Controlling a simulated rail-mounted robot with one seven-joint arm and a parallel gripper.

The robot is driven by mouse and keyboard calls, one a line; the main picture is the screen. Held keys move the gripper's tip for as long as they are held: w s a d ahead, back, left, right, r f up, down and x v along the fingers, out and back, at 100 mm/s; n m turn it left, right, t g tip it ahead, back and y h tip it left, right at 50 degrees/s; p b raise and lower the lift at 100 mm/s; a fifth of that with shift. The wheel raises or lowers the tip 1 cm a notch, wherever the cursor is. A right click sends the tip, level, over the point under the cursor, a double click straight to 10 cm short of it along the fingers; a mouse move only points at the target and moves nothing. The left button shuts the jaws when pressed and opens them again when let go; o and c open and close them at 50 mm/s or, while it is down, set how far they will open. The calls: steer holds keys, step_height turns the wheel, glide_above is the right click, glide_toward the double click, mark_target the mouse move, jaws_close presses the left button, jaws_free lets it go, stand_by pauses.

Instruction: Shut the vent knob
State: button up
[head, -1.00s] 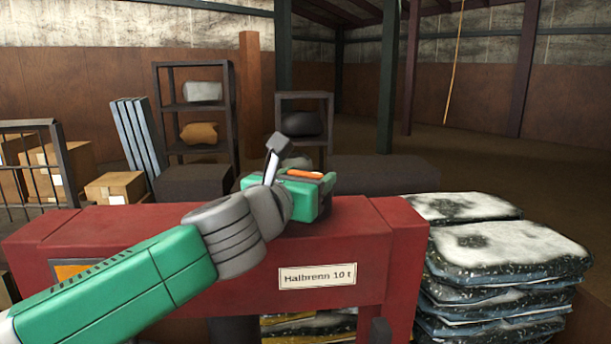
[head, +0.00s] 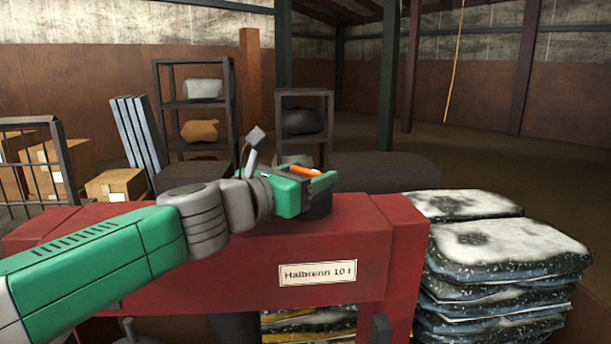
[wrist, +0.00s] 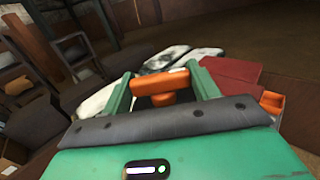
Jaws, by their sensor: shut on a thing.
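The vent knob is an orange bar with a short round stem. In the wrist view the orange knob (wrist: 160,84) lies across the space between my two green fingers, with its stem below the bar. In the head view the knob (head: 305,171) shows as a small orange strip at the top of my gripper (head: 315,181). My gripper is shut on the knob, above the right part of the red beam (head: 352,228). A dark round part shows under the gripper; its join to the knob is hidden.
A white label (head: 317,272) is on the beam's front. Stacked bags (head: 500,244) stand right of it. Dark shelves (head: 194,105) and cardboard boxes (head: 115,186) stand behind on the left. An orange box (wrist: 272,102) shows at right in the wrist view.

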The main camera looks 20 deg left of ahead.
steer(key=o, duration=1)
steer(key=b+v, duration=0.3)
steer(key=v, duration=0.3)
steer(key=shift+s+a+f, duration=0.15)
steer(key=shift+s, duration=0.2)
steer(key=shift+s+a, duration=0.1)
steer(key=shift+s, duration=0.45)
